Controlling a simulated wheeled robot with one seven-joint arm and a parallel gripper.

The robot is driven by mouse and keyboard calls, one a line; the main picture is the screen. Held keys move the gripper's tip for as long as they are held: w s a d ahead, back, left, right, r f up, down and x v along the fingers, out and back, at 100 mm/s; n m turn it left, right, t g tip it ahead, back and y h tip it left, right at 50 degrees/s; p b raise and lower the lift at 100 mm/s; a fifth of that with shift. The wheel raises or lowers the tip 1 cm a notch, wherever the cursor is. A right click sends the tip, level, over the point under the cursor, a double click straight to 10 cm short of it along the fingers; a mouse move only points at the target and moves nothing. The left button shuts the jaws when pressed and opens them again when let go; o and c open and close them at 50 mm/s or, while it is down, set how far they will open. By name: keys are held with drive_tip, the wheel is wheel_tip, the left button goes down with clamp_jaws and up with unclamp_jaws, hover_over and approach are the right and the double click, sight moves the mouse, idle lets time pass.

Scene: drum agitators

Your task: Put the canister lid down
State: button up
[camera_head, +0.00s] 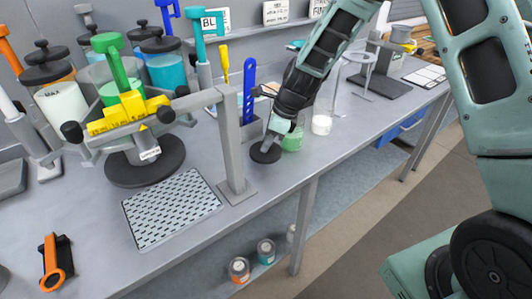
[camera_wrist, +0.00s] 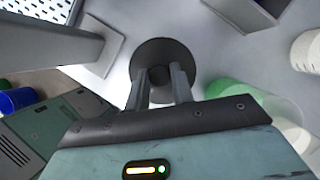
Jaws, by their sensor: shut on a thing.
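The canister lid is a dark round disc with a knob. In the head view the lid (camera_head: 265,154) is low over the grey table, or touching it; I cannot tell which. In the wrist view the lid (camera_wrist: 170,49) lies flat beyond my fingers. My gripper (camera_head: 272,138) is shut on the lid's knob, with one finger on each side in the wrist view (camera_wrist: 160,80). A clear canister with green contents (camera_head: 293,138) stands just right of my gripper. It shows at the right in the wrist view (camera_wrist: 245,92).
A grey post (camera_head: 232,145) on a square foot stands left of the lid. A perforated mat (camera_head: 172,208) lies further left. A white-filled jar (camera_head: 321,124) is right of the green canister. A drum agitator (camera_head: 130,115) with lidded canisters fills the left. The table's front edge is close.

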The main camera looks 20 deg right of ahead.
sight(269, 150)
drive_tip(key=shift+f, duration=2.25)
drive_tip(key=o, duration=1)
drive_tip(key=shift+f, duration=0.1)
drive_tip(key=shift+c, duration=0.2)
